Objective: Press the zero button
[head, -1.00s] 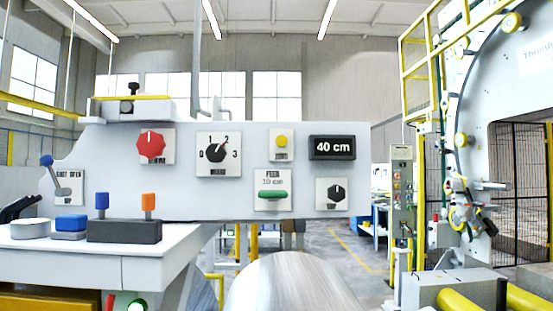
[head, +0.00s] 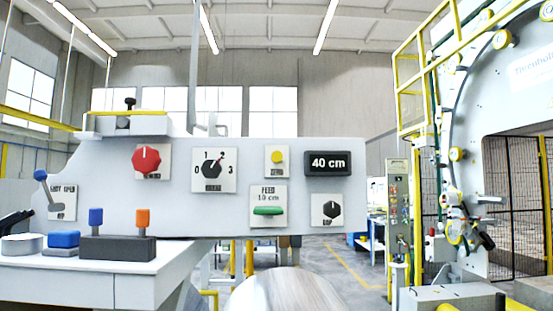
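A yellow round button (head: 277,157) sits on a small white plate at the upper middle of the grey control panel (head: 120,200) in the head view. The small label under it is hard to read, but it looks like "ZERO". A black display (head: 329,163) to its right reads "40 cm". Nothing touches the button or stands in front of it.
The panel also holds a red knob (head: 146,161), a 0-3 selector (head: 212,169), a green feed control (head: 268,211) and a black knob (head: 331,209). A white table (head: 60,277) bearing several small items is at lower left. A large ring machine (head: 520,110) stands at right.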

